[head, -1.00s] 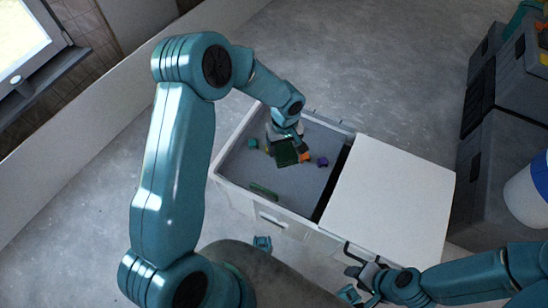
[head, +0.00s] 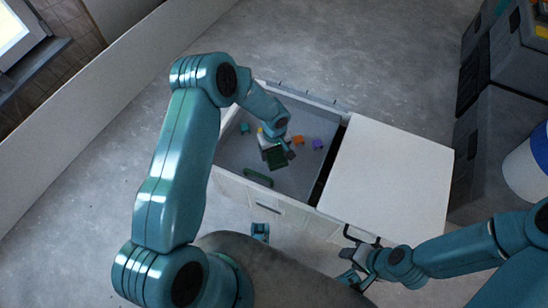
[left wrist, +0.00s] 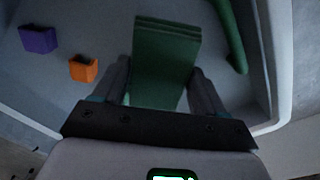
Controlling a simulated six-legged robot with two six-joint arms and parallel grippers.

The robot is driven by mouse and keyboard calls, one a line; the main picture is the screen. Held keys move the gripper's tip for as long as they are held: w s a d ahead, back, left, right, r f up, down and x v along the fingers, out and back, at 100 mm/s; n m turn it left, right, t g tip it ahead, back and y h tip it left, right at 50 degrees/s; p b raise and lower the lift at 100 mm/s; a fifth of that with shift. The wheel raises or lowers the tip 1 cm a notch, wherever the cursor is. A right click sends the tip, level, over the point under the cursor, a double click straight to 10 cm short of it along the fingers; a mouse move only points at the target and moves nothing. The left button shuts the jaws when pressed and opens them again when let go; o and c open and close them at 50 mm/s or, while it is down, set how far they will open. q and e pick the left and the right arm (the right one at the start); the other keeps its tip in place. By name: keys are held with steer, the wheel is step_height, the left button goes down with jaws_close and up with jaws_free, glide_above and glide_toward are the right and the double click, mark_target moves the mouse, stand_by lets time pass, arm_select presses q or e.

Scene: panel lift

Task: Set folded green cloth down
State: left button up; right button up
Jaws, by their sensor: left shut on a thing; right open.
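The folded green cloth (head: 277,159) is a small dark green stack inside the grey bin (head: 228,165). My left gripper (head: 280,148) is shut on it. In the left wrist view the cloth (left wrist: 166,62) extends out between the two fingers, its layered edge at the far end. I cannot tell whether the cloth touches the bin floor. My right gripper (head: 356,270) is open at the front of the white panel (head: 388,180), close to a black handle (head: 358,237).
Inside the bin lie an orange block (head: 299,140), a purple block (head: 318,144), a teal block (head: 245,128) and a long green piece (head: 258,177) by the near wall. The panel covers the bin's right side. Dark cases (head: 500,140) stand at the right.

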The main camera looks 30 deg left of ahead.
mark_target(274, 157)
arm_select(q)
step_height(274, 157, down, 4)
steer(key=shift+f+b, duration=0.2)
steer(key=shift+b, duration=0.3)
steer(key=shift+r, duration=0.15)
steer(key=shift+f, duration=0.25)
steer(key=o, duration=1)
steer(key=shift+r, duration=0.1)
steer(key=shift+r, duration=0.1)
